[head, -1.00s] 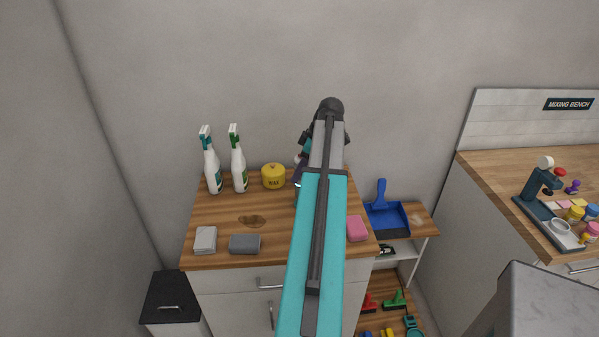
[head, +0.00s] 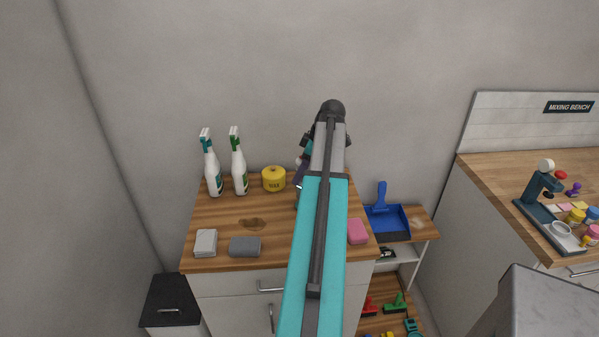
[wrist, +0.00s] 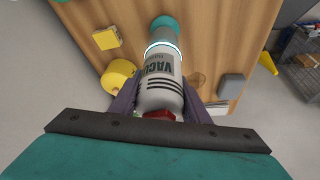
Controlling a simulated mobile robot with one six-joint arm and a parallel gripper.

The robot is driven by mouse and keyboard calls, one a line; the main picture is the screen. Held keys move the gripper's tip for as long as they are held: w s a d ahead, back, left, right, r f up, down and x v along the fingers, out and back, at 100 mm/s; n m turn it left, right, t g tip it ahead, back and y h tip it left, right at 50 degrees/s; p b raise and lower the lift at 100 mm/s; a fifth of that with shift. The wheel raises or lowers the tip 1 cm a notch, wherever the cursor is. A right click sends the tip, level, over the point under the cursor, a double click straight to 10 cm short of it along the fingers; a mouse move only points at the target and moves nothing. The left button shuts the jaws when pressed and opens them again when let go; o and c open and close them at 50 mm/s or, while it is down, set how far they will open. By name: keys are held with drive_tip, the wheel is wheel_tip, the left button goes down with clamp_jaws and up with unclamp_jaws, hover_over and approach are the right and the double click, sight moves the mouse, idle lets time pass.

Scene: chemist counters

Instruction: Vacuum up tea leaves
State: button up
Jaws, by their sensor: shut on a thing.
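My gripper (wrist: 157,101) is shut on a handheld vacuum (wrist: 162,68), with a dark finger on each side of its pale body. The vacuum has a teal end, a light ring and a red part near my wrist. In the wrist view its teal end points away from me over the wooden counter top. In the head view my arm mostly hides the gripper and vacuum. A flat brown patch (head: 252,223) lies on the counter (head: 215,215); I cannot tell whether it is tea leaves or a stain. It also shows in the wrist view (wrist: 197,79).
Two spray bottles (head: 212,176) and a yellow wax tin (head: 273,180) stand at the back. A white cloth stack (head: 205,243), a grey sponge (head: 245,246) and a pink sponge (head: 357,232) lie near the front. A blue dustpan (head: 388,220) rests on the right side shelf.

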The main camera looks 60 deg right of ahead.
drive_tip(key=shift+s+d, duration=0.5)
drive_tip(key=shift+s, duration=0.2)
drive_tip(key=shift+s+d, duration=0.5)
drive_tip(key=shift+s, duration=0.15)
drive_tip(key=shift+a, duration=0.1)
drive_tip(key=shift+s+a, duration=0.75)
drive_tip(key=shift+a, duration=0.35)
idle(0.6)
drive_tip(key=shift+s+a, duration=0.8)
drive_tip(key=shift+a, duration=0.2)
drive_tip(key=shift+r, duration=0.1)
idle(0.3)
wheel_tip(320, 180, up, 9)
drive_tip(key=p, duration=0.5)
idle(0.6)
